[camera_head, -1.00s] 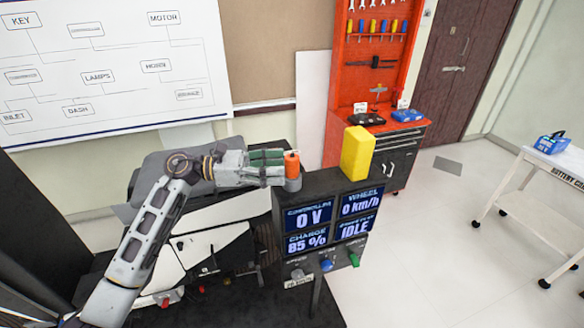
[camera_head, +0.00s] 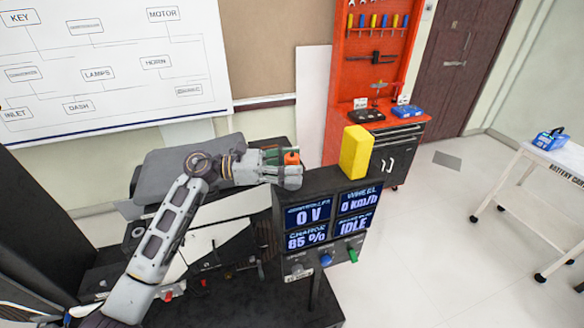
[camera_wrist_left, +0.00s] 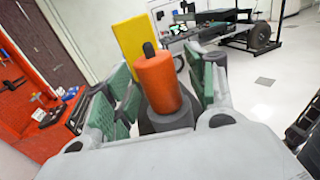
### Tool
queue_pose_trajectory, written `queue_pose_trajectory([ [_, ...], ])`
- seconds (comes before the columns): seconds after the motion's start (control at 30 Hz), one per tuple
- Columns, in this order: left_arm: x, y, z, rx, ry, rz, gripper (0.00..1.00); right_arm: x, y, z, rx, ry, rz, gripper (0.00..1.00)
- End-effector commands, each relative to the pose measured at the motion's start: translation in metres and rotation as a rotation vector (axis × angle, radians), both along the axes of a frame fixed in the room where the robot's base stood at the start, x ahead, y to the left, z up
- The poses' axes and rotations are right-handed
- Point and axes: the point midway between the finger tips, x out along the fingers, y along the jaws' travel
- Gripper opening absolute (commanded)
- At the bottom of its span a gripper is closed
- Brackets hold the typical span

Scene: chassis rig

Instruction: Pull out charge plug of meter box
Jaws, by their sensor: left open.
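The meter box (camera_head: 290,196) is a dark box whose screens read 0 V, 0 km/h, 85 % and IDLE. At its left end the charge plug (camera_head: 292,158), an orange cylinder, stands upright in a grey collar. In the left wrist view the orange plug (camera_wrist_left: 157,84) has a black tip and rises from the grey collar (camera_wrist_left: 168,120). My left gripper (camera_head: 280,162) is open, with its green-padded fingers on either side of the plug. My right gripper is not in view.
A yellow block (camera_head: 356,152) stands on the meter box just right of the plug. Knobs (camera_head: 326,259) line the box's lower front. A red tool cabinet (camera_head: 345,85) stands behind, and a white cart (camera_head: 556,168) stands at right. Open floor lies between.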

Motion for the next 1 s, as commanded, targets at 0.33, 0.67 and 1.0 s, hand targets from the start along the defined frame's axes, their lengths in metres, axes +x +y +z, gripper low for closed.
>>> queue_pose_trajectory([
  [0.33,0.000,0.000,0.000,0.000,0.000,0.000,0.14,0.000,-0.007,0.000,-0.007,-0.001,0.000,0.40],
  [0.67,0.000,0.000,0.001,0.000,-0.001,0.000,0.05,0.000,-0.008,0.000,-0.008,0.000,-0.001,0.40],
  [1.0,0.000,0.000,0.019,0.001,-0.004,0.000,0.05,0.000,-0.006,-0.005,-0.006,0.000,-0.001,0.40],
])
